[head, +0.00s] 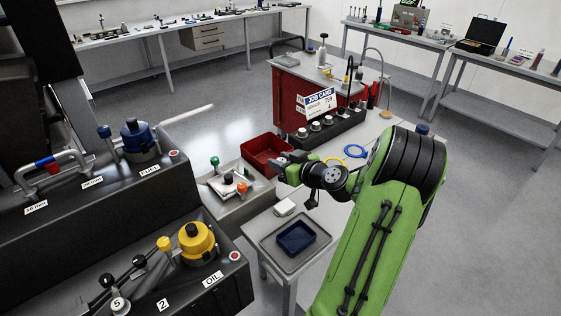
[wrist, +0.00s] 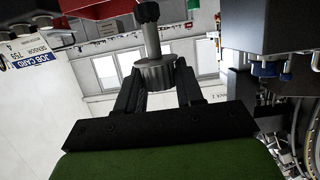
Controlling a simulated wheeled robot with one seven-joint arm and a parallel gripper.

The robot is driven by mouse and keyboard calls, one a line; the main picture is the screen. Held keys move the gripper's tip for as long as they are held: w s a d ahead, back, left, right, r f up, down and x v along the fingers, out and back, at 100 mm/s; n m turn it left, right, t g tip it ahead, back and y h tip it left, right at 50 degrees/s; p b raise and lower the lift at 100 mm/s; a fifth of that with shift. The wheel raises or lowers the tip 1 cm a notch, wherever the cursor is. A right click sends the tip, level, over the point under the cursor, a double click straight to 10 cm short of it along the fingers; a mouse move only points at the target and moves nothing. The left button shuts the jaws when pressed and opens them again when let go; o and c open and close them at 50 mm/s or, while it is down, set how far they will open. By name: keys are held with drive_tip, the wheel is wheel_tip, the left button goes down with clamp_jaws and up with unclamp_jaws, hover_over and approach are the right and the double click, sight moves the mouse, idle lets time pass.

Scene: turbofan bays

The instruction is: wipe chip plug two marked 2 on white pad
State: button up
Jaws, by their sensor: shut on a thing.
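My gripper (head: 284,168) is out over the gap between the red tray and the small stand. In the wrist view, its two black fingers (wrist: 155,85) are shut on a plug (wrist: 155,73) with a grey ribbed body and a thin stem ending in a black knob. I cannot read any mark on the plug. In the head view the plug is too small and dark to make out. A small white block (head: 284,207), which may be the white pad, lies at the back edge of the small stand, below and apart from my gripper.
A dark blue tray (head: 297,237) sits on the stand's grey top (head: 268,243). A red tray (head: 262,150) lies close behind my gripper. A block with green and orange knobs (head: 228,187) stands to the left. A job card (head: 318,101) stands behind. The dark bay with a yellow OIL cap (head: 197,242) is front left.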

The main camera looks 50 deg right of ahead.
drive_tip(key=f+b, duration=0.5)
drive_tip(key=shift+w+f, duration=0.25)
drive_tip(key=shift+s+f+b, duration=0.1)
drive_tip(key=shift+f+b, duration=1.9)
drive_tip(key=shift+f, duration=1.35)
drive_tip(key=shift+f+b, duration=0.45)
drive_tip(key=shift+b, duration=0.25)
